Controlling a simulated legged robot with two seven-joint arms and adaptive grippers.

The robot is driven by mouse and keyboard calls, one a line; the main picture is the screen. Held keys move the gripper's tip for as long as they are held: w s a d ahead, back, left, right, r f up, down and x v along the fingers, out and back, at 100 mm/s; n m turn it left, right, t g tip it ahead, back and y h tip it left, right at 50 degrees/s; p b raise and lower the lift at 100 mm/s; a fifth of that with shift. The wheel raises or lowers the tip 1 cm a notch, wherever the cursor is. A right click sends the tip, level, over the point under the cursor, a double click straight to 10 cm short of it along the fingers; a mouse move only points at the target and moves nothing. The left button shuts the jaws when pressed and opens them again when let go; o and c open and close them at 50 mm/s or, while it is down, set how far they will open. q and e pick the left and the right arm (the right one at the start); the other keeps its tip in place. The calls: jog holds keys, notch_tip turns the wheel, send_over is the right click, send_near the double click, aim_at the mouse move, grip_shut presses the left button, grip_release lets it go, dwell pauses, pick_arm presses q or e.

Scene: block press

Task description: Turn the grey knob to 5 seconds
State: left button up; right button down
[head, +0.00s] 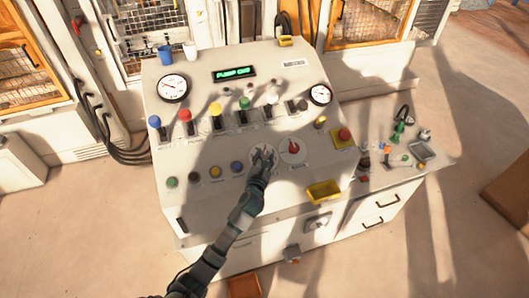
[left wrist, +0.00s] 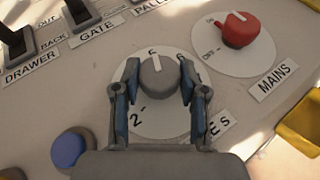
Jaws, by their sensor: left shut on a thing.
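The grey knob (left wrist: 160,77) sits on a round white dial in the left wrist view. The white line on the knob points up, toward a mark at the top of the dial that is partly cut by the knob. My left gripper (left wrist: 158,80) is shut on the grey knob, one finger on each side. In the head view my left gripper (head: 264,157) reaches the dial from below and covers most of the knob. My right gripper is not in view.
The red MAINS knob (left wrist: 240,30) is just right of the dial. A blue button (left wrist: 70,148) is at lower left. Levers with coloured knobs, such as the red one (head: 185,115), stand above.

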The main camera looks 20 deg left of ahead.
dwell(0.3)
pick_arm(q)
jog(key=o, duration=1.2)
jog(key=shift+c, duration=0.2)
jog(key=shift+s, duration=0.15)
jog(key=shift+r, duration=0.1)
jog(key=shift+d, duration=0.1)
jog(key=s, duration=1.2)
jog(key=shift+d+r, duration=0.2)
jog(key=shift+d, duration=0.15)
